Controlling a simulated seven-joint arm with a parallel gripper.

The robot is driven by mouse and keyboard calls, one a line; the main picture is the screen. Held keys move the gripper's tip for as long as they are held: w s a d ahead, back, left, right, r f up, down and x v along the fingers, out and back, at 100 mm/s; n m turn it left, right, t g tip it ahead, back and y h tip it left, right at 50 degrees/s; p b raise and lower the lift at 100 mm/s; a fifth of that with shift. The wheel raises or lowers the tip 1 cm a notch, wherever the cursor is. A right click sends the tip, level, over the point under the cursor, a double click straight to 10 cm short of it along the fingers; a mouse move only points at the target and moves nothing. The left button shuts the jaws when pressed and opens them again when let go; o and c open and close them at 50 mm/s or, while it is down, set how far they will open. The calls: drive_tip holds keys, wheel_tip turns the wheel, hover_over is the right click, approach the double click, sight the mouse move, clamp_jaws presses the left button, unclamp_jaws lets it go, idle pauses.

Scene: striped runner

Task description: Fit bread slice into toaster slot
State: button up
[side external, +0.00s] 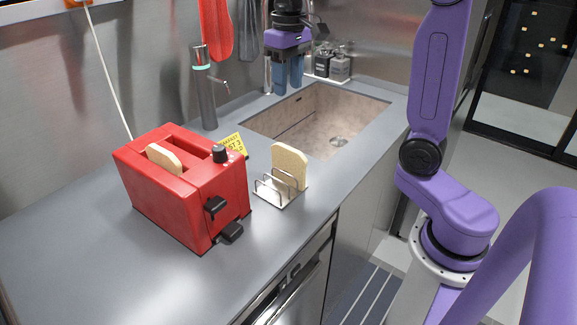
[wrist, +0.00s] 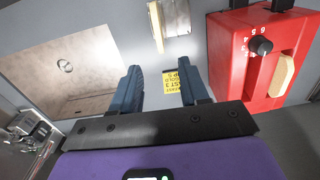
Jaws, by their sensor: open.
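The red toaster (side external: 182,190) stands on the grey counter, left of the middle; it also shows at the right of the wrist view (wrist: 235,60). One bread slice (side external: 164,158) sits upright in it with its top edge sticking out. Another bread slice (side external: 290,164) stands upright in a small wire rack (side external: 275,192) right of the toaster; this slice appears edge-on at the top of the wrist view (wrist: 156,27). My gripper (side external: 287,88) is open and empty, with blue fingers pointing down, above the counter behind the sink's far-left side. The wrist view shows its fingers (wrist: 158,82) apart.
The sink (side external: 318,118) lies behind and right of the rack. A grey tap (side external: 206,95) and a yellow card (side external: 236,145) stand near the toaster. Bottles (side external: 330,62) are at the back, and a red utensil hangs on the wall. The counter left of the toaster is clear.

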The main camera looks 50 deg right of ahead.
hover_over(289, 147)
drive_tip(key=f, duration=1.1)
drive_tip(key=shift+s+a+f, duration=0.1)
drive_tip(key=shift+a+f, duration=0.25)
drive_tip(key=shift+d+f, duration=0.15)
drive_tip(key=shift+f, duration=1.2)
drive_tip(key=shift+d+f, duration=0.1)
drive_tip(key=shift+f, duration=1.2)
clamp_jaws()
